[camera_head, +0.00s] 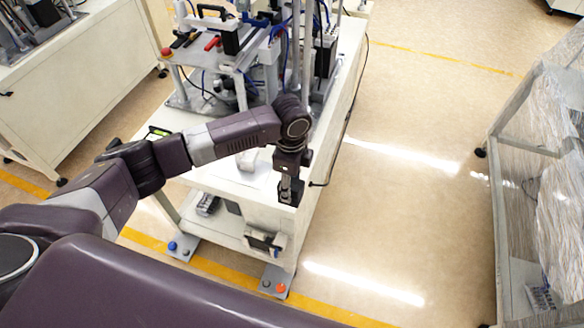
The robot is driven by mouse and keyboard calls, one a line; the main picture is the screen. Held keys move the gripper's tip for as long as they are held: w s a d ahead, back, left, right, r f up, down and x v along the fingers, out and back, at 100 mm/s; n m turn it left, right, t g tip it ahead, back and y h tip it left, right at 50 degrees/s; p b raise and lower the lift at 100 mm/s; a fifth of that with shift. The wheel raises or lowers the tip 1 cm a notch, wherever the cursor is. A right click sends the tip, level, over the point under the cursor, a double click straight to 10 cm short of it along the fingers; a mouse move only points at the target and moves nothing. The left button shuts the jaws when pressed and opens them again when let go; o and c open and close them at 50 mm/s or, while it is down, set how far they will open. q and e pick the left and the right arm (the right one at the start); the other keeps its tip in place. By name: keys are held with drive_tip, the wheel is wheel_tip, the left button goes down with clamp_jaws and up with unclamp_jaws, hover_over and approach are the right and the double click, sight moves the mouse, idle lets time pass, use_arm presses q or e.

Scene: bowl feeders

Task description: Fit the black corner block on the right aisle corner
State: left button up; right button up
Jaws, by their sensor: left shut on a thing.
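My left gripper (289,182) points down over the near right end of the white bench (335,130). It is shut on a small dark piece, which looks like the black corner block (291,196); the fingers partly hide it. In the picture the block overlaps the bench's near right corner. I cannot tell whether it touches the corner or hangs above it. My right gripper is not in view.
The bench carries a machine with a black-handled part (229,39), tubes and posts. Floor brackets with a blue knob (172,246) and an orange knob (280,287) stand at its foot. A wrapped rack (550,150) stands right, beyond open floor (410,150).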

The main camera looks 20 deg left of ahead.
sight(292, 209)
use_arm(q)
drive_tip(key=shift+w+d+f+b, duration=0.1)
drive_tip(key=shift+w+f+b, duration=0.1)
drive_tip(key=shift+f+b, duration=0.55)
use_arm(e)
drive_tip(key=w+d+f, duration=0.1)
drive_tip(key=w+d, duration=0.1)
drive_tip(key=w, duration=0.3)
use_arm(q)
drive_tip(key=shift+f, duration=0.4)
wheel_tip(292, 209, down, 4)
drive_tip(key=b, duration=0.4)
drive_tip(key=shift+s+r+b, duration=0.1)
drive_tip(key=shift+b, duration=0.25)
wheel_tip(292, 209, down, 2)
drive_tip(key=shift+f+b, duration=0.15)
drive_tip(key=shift+b, duration=0.25)
drive_tip(key=shift+f+b, duration=0.35)
drive_tip(key=shift+f, duration=0.85)
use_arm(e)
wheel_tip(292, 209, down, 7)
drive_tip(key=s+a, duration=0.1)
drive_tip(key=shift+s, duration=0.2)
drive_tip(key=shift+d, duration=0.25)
